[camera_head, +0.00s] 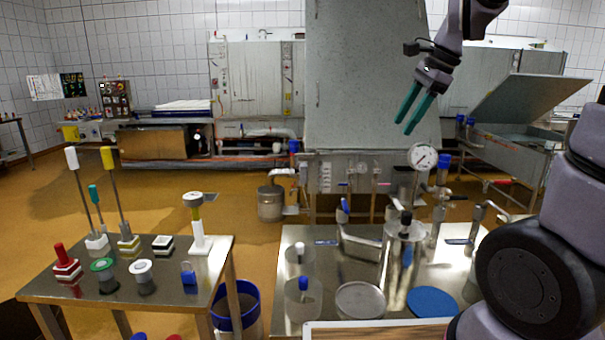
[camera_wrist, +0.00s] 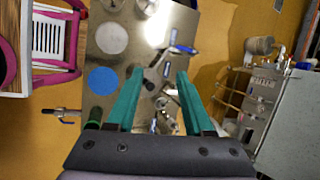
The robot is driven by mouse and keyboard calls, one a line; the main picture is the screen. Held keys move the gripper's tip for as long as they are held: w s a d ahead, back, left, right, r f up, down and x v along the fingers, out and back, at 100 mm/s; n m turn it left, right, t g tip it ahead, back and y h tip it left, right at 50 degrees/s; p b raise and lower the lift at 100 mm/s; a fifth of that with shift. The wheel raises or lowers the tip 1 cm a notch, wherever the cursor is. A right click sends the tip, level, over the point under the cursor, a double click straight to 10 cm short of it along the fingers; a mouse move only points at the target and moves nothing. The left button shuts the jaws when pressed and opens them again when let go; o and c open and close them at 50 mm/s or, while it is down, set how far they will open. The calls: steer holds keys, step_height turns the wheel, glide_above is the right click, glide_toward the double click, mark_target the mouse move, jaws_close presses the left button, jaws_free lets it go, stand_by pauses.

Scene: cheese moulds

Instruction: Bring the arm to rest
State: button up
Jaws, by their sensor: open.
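My gripper (camera_head: 414,112) is raised high in the air at the upper right of the head view, its two teal fingers angled down to the left. The fingers are apart and nothing is between them. In the wrist view my gripper (camera_wrist: 157,78) points down over the steel table (camera_wrist: 108,65), well above its items. My arm comes in from the right edge of the head view.
The steel table (camera_head: 300,240) carries a grey disc (camera_head: 360,300), a blue disc (camera_head: 433,302), a metal canister (camera_head: 403,255) and a gauge (camera_head: 422,157). A smaller table (camera_head: 190,270) at left holds tools. Air around my gripper looks clear.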

steer(key=s+d+r+n+t+h, duration=0.1)
steer(key=s+r+n+t+h, duration=0.1)
steer(key=s+n, duration=1)
steer(key=shift+s+r+t, duration=0.65)
steer(key=shift+s+t, duration=0.35)
steer(key=shift+t, duration=0.1)
